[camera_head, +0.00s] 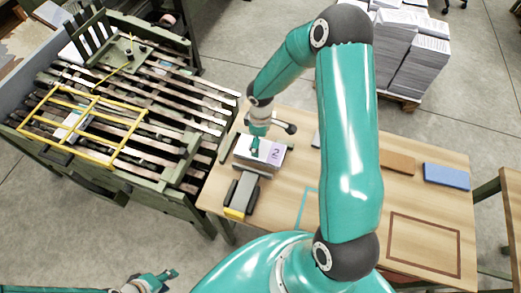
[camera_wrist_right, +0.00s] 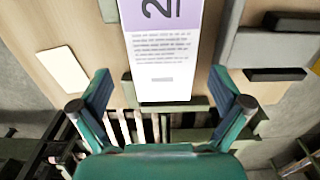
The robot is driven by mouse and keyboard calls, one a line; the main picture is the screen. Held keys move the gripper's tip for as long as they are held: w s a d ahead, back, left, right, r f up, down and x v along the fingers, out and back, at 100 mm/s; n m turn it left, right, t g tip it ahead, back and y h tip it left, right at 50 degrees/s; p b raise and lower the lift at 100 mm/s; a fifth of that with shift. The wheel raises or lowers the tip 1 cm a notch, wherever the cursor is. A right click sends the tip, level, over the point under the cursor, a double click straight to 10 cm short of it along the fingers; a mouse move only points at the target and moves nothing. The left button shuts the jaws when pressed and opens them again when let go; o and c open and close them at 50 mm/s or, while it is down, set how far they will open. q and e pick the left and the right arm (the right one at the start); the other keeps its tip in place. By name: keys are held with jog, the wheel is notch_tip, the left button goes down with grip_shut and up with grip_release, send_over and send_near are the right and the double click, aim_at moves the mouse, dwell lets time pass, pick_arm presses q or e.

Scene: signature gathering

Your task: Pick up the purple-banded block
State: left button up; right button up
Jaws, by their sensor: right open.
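The purple-banded block (camera_head: 272,146) is a stack of white printed pages with a lilac band marked "2". It lies on the wooden table near its left edge. In the right wrist view the block (camera_wrist_right: 162,60) runs from the top edge down between my fingers. My right gripper (camera_wrist_right: 160,82) is open, with one finger on each side of the block and a visible gap to both sides. In the head view the right gripper (camera_head: 257,140) is over the block and hides part of it. My left gripper (camera_head: 163,280) is low at the bottom left, far from the block; its jaw gap is unclear.
A grey tool with a yellow end (camera_head: 235,213) lies just in front of the block. A green bar (camera_head: 228,149) lies left of it. A brown block (camera_head: 398,162) and a blue block (camera_head: 446,176) lie at the right. A slatted green rack (camera_head: 185,120) stands left of the table.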

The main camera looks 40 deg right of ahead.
aim_at(272, 155)
notch_tip(272, 155, down, 5)
jog(key=shift+a+r, duration=0.1)
jog(key=shift+a, duration=0.05)
jog(key=c, duration=1.2)
jog(key=shift+c, duration=0.2)
jog(key=shift+r+p, duration=0.1)
jog(key=shift+p, duration=0.2)
